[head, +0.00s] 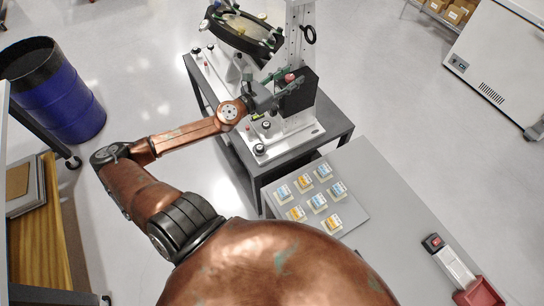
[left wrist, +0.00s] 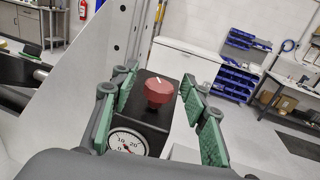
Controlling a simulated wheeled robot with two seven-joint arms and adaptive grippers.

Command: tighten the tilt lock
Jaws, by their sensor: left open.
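A red knob (left wrist: 159,91) with a white mark on top sits on a black block (left wrist: 142,120), which I take to be the tilt lock. A round dial (left wrist: 127,143) with numbers is on the block's near face. In the head view the red knob (head: 290,77) shows at the black block (head: 298,93) on the mirror fixture's upright (head: 297,45). My left gripper (head: 283,78) is open at the knob. In the left wrist view its green-padded fingers (left wrist: 160,98) stand on either side of the knob, with gaps visible. My right gripper is not in view.
The round mirror frame (head: 243,28) stands behind on the fixture's white base (head: 300,132). A blue barrel (head: 62,100) stands at left.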

